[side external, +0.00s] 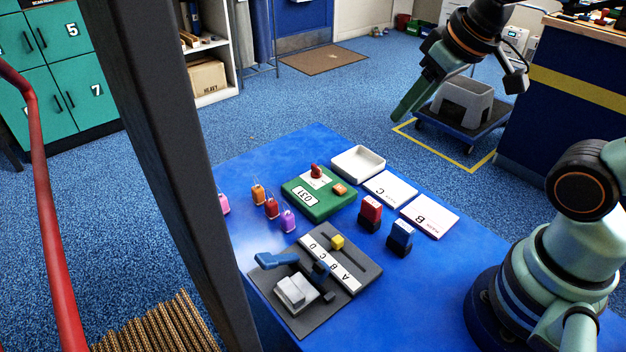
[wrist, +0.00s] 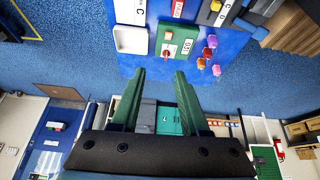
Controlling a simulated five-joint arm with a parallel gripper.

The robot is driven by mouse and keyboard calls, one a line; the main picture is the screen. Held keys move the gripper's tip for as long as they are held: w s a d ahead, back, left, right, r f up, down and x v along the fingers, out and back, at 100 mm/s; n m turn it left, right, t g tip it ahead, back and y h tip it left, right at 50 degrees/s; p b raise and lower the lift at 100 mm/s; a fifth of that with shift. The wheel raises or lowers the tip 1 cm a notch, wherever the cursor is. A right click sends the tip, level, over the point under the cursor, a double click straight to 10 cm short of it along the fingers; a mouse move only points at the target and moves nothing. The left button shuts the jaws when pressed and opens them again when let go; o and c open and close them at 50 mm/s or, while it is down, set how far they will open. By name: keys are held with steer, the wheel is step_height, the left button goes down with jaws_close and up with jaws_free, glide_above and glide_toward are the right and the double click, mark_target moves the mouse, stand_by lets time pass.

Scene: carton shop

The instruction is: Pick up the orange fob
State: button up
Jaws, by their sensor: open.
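The orange fob (side external: 258,195) stands on the blue table (side external: 330,150), in the left part of the side view. It is in a loose group with a red fob (side external: 271,209), a purple fob (side external: 288,222) and a pink fob (side external: 223,204), partly hidden by a dark post. My gripper (side external: 402,110) is high above and beyond the table's far edge, well apart from the fobs. In the wrist view my gripper (wrist: 160,74) has its fingers spread, with nothing between them.
A grey fixture (side external: 367,272) with lettered strip is in front. Red (side external: 370,210) and blue (side external: 401,235) stamps, white cards and a white tray (side external: 358,163) stand right. The dark post (side external: 185,170) crosses the side view.

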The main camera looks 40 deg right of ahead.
steer(key=w+a+r+n+g, duration=0.1)
steer(key=w+a+r+n, duration=0.2)
steer(key=w, duration=0.4)
steer(key=n+g, duration=0.4)
steer(key=n, duration=1)
glide_above(257, 188)
step_height(257, 188, down, 16)
step_height(257, 188, down, 7)
steer(key=shift+s+a+r, duration=0.1)
steer(key=shift+f, duration=2.65)
jaws_close()
